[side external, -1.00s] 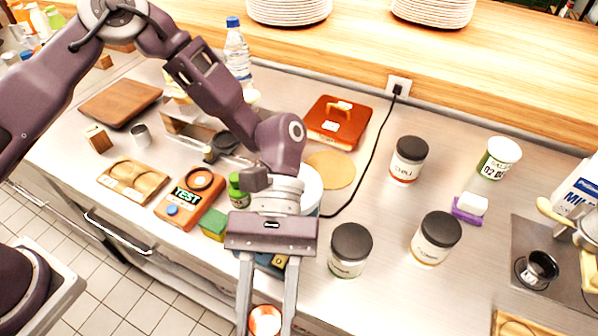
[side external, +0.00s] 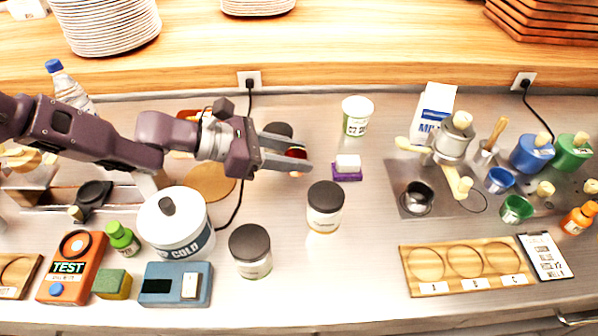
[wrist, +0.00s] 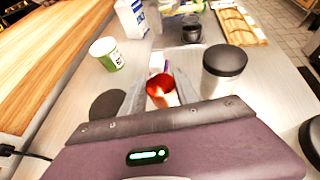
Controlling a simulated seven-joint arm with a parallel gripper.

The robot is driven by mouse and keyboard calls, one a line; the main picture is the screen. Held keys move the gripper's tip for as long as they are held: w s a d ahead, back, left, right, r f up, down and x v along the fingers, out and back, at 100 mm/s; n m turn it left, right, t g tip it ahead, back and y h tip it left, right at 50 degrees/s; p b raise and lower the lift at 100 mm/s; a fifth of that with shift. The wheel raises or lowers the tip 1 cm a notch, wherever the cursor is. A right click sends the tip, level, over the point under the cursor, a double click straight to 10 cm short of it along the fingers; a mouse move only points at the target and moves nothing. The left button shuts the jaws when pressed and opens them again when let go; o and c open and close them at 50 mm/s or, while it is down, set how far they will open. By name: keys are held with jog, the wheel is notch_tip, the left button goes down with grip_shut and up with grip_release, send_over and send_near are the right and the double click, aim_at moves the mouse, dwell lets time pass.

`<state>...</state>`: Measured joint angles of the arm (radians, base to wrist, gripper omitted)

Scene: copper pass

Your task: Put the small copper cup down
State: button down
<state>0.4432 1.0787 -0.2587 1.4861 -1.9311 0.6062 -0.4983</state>
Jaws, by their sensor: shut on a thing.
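The small copper cup (side external: 298,153) is between the fingers of my gripper (side external: 298,156), near their tips. In the side view the fingers hide most of it. The wrist view shows the cup (wrist: 160,87) with its orange-red inside facing the camera and its pale outer wall lit. My gripper (wrist: 157,95) is shut on it.
A green-and-white tub (side external: 357,116) is behind right. A wooden tray (side external: 410,275) with circles marked A, B, C lies at front right.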

aim_at(294, 174)
notch_tip(294, 174, down, 5)
jog(key=shift+r, duration=0.1)
jog(key=c, duration=1.2)
grip_release()
jog(key=v, duration=0.4)
jog(key=shift+a+r, duration=0.2)
jog(key=shift+a, duration=0.15)
notch_tip(294, 174, up, 7)
jog(key=shift+s+a+r, duration=0.1)
jog(key=shift+s, duration=0.05)
